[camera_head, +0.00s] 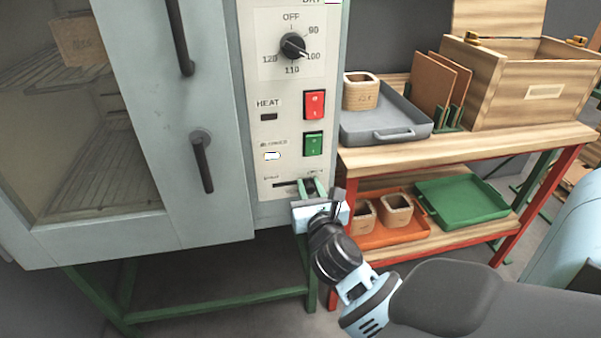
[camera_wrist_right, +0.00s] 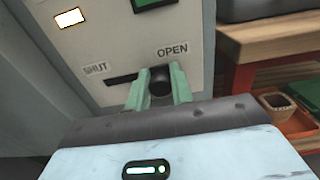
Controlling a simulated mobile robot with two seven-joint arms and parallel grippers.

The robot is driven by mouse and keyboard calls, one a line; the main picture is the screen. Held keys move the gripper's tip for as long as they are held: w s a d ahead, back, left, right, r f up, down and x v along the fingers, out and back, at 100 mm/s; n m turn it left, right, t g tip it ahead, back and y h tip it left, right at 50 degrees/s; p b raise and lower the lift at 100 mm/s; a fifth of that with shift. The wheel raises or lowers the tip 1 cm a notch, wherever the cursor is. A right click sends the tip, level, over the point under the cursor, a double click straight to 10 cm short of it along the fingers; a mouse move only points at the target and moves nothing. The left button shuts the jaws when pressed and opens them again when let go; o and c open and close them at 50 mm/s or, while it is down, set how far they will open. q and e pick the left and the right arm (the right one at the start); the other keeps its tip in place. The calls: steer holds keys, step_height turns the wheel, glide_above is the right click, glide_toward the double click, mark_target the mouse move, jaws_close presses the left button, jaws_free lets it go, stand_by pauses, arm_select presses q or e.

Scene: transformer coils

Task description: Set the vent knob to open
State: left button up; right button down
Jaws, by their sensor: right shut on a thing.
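The vent knob (camera_wrist_right: 160,81) is a small dark round knob at the right end of a horizontal slot, below the OPEN label on the oven's control panel (camera_head: 268,221). The SHUT label (camera_wrist_right: 96,68) is over the slot's left end. My right gripper (camera_wrist_right: 159,88) has its green fingers on both sides of the knob, shut on it. My left gripper is not in view.
A dial (camera_head: 292,46), a red switch (camera_head: 314,105) and a green switch (camera_head: 313,144) sit above the slot. The oven door handle (camera_head: 202,162) is to the left. A wooden bench (camera_head: 480,143) with trays stands close on the right.

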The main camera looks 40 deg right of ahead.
steer(key=shift+d, duration=0.15)
steer(key=c, duration=1.3)
jaws_free()
steer(key=shift+s, duration=0.15)
steer(key=shift+s+a+f, duration=0.1)
steer(key=shift+s+a, duration=0.15)
steer(key=shift+s, duration=0.1)
steer(key=v, duration=0.7)
